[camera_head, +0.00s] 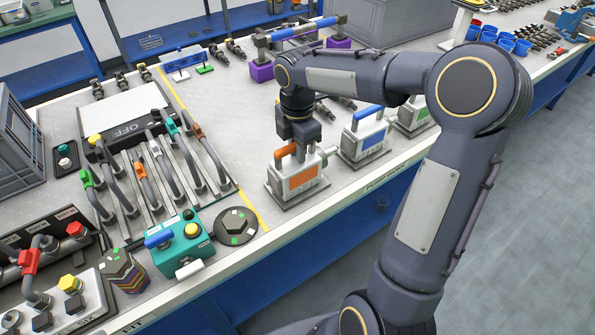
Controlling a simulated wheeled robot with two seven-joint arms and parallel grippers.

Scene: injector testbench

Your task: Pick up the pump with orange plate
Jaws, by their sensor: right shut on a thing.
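The pump with the orange plate (301,179) stands on the bench near its front edge, with an orange handle on top. My right gripper (297,142) points down over it and is shut on the pump at its orange handle. The fingertips are partly hidden by the gripper body and handle. The pump looks upright and still at bench level; I cannot tell whether it touches the top. A pump with a blue plate (364,140) and one with a green plate (416,114) stand to its right. My left gripper does not show.
Hoses with coloured clips (165,160) fill the left bench. Grey crates stand at the far left (14,140) and back. Blue cups (505,42) are at the back right.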

